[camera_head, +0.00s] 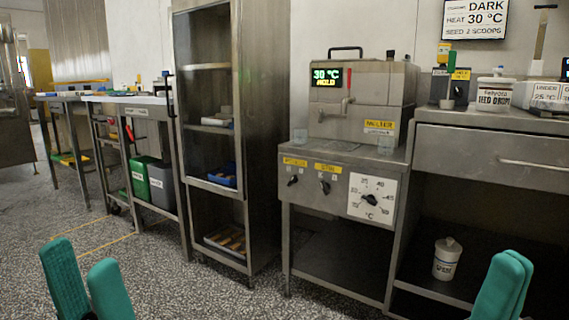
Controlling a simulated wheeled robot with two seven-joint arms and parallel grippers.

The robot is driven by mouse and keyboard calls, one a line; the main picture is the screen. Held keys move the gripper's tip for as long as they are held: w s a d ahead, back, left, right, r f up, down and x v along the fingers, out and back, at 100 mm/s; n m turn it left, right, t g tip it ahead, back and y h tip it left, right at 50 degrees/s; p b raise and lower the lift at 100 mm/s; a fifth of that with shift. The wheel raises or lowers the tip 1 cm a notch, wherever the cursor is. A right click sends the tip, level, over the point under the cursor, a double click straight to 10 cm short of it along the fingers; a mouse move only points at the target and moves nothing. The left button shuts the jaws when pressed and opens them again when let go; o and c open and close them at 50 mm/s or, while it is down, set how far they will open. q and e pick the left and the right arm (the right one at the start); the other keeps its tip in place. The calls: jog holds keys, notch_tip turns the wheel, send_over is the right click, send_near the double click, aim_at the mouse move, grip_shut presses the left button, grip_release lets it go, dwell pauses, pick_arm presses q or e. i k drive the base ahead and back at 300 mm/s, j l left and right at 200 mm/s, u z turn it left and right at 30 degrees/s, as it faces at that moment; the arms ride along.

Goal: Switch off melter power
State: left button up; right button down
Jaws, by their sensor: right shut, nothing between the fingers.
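The melter (362,95) is a steel machine with a yellow label on a steel stand right of centre. Its display (327,77) is lit with a green 30 °C and a smaller yellow line. The stand's front panel has a left black knob (292,181) and a second black knob (325,188), each under a yellow label too small to read surely. A white temperature dial (371,198) is to their right. My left gripper (81,254) is open and empty at bottom left, far from the panel. My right gripper (506,258) is shut and empty at bottom right, apart from the panel.
A tall steel rack (264,130) stands left of the melter. A steel counter (490,120) with a drawer and a white tub (496,94) stands right. A white canister (447,259) sits on its lower shelf. Green and grey bins are at left. The floor ahead is clear.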

aim_at(294, 179)
jog(key=i+j, duration=0.25)
jog(key=j, duration=0.15)
jog(key=i+j, duration=0.2)
jog(key=j, duration=0.2)
jog(key=i+j, duration=0.25)
jog(key=j, duration=0.15)
jog(key=i+j, duration=0.2)
jog(key=j, duration=0.2)
jog(key=i+j, duration=0.25)
jog(key=j, duration=0.15)
jog(key=i+j, duration=0.2)
jog(key=j, duration=0.15)
